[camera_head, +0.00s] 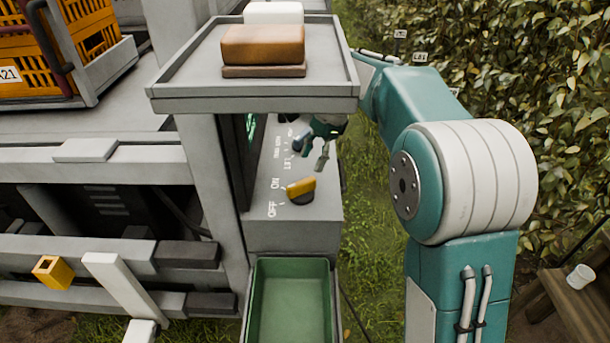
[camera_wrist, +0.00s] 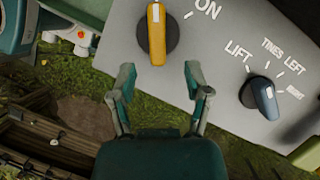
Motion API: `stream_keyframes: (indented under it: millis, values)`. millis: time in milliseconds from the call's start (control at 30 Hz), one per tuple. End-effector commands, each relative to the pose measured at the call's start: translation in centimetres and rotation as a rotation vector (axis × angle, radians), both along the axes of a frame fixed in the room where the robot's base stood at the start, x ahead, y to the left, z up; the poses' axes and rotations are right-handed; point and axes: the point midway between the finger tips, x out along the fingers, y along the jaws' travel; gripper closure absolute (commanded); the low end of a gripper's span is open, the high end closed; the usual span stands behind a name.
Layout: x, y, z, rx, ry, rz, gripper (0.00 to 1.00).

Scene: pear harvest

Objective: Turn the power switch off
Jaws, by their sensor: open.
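The power switch is a yellow-handled rotary knob on a dark round base, (camera_head: 301,187) on the grey control panel (camera_head: 318,232). In the head view its handle points left toward the printed labels, nearer ON than OFF. The knob also shows at the top of the wrist view (camera_wrist: 157,28), with ON to its right; the OFF label is out of that frame. My gripper (camera_head: 312,157) is above the panel, beyond the yellow knob. In the wrist view my gripper (camera_wrist: 158,74) is open and empty, its two fingers apart below the knob and not around it.
A blue knob (camera_wrist: 262,98) marked LIFT and TINES sits beside the switch. A tray (camera_head: 180,90) with a brown block (camera_head: 262,45) overhangs the panel. A green bin (camera_head: 290,302) lies below it. A dark screen (camera_head: 243,150) borders the panel; a hedge (camera_head: 500,60) stands right.

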Motion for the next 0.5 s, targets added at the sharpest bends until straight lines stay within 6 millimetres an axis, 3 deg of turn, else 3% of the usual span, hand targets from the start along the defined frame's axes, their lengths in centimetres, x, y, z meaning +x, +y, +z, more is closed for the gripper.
stream_keyframes:
  millis: [200, 500]
  values:
    - [0.9, -1.3, 3.5, -0.001, -0.003, -0.001, 0.37]
    - [1.1, -1.8, 4.8, -0.002, 0.001, -0.001, 0.37]
